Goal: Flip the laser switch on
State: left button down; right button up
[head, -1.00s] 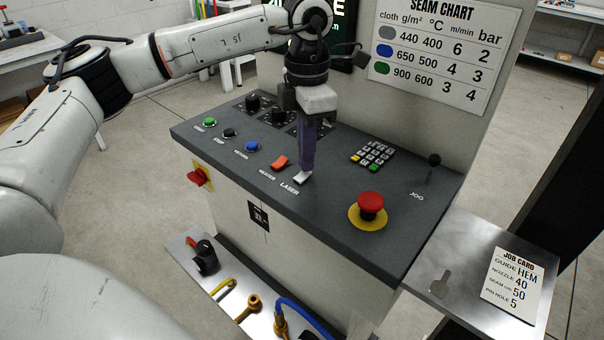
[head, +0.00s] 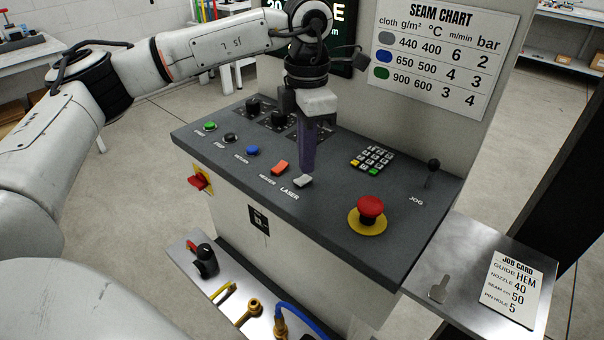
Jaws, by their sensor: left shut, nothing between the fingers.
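The laser switch (head: 303,181) is a small pale rocker on the sloping dark control panel (head: 330,215), just above its LASER label. My left gripper (head: 307,171) is shut and empty, pointing down from above. Its dark purple fingertips are right at the far side of the switch and overlap its edge in the head view. I cannot tell whether they touch it, nor clearly which way the rocker is tilted. My right gripper is not in view.
An orange heater switch (head: 279,167) sits just left of the laser switch. A red emergency stop (head: 370,207), a keypad (head: 372,160) and a jog lever (head: 432,170) stand to the right. Black knobs (head: 254,106) lie behind. Blue, black and green buttons line the left.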

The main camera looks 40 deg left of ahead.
aim_at(306, 177)
pick_arm(q)
notch_tip(306, 177, up, 6)
jog(key=p, duration=0.3)
jog(key=shift+f+p, duration=0.2)
jog(key=shift+p, duration=0.15)
dwell(0.3)
